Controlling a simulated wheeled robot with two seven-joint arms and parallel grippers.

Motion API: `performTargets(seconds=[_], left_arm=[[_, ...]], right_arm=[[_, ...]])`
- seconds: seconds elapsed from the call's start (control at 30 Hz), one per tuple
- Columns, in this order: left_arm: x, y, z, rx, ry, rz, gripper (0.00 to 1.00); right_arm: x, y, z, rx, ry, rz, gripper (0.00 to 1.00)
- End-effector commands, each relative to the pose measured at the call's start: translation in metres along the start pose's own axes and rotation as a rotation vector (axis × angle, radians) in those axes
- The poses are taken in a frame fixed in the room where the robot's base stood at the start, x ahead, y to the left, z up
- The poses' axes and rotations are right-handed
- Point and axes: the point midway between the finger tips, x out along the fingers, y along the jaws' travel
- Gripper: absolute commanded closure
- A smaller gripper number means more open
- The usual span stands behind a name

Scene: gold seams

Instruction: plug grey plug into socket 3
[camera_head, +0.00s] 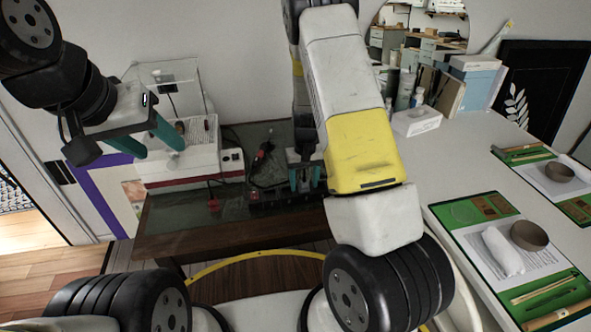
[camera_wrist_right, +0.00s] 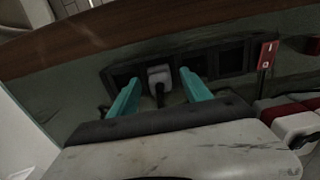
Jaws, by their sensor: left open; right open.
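The grey plug (camera_wrist_right: 159,75) shows in the right wrist view, at one square socket of a dark socket strip (camera_wrist_right: 216,62), with its dark cord toward me. I cannot tell how deep it sits or which socket number this is. My right gripper (camera_wrist_right: 160,84) is open, one teal finger on each side of the plug, with gaps visible. In the head view my right gripper (camera_head: 306,178) is low over the dark table, and the plug is not clear there. My left gripper (camera_head: 160,148) is open and empty, raised at the left, away from the strip.
A white device (camera_head: 190,155) stands on the dark table (camera_head: 170,215). A white table (camera_head: 440,160) with trays is at right.

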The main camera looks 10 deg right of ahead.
Motion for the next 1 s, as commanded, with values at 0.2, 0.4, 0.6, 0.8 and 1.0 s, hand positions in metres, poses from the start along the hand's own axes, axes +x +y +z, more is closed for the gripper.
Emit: performTargets(seconds=[0.2,0.4,0.6,0.8,1.0], left_arm=[[0.0,0.0,0.0,0.0,0.0,0.0,0.48],[0.0,0.0,0.0,0.0,0.0,0.0,0.48],[0.0,0.0,0.0,0.0,0.0,0.0,0.48],[0.0,0.0,0.0,0.0,0.0,0.0,0.48],[0.0,0.0,0.0,0.0,0.0,0.0,0.48]], right_arm=[[0.0,0.0,0.0,0.0,0.0,0.0,0.61],[0.0,0.0,0.0,0.0,0.0,0.0,1.0],[0.0,0.0,0.0,0.0,0.0,0.0,1.0],[-0.006,0.0,0.0,-0.001,0.001,0.0,1.0],[-0.028,0.0,-0.001,0.0,0.003,-0.001,1.0]])
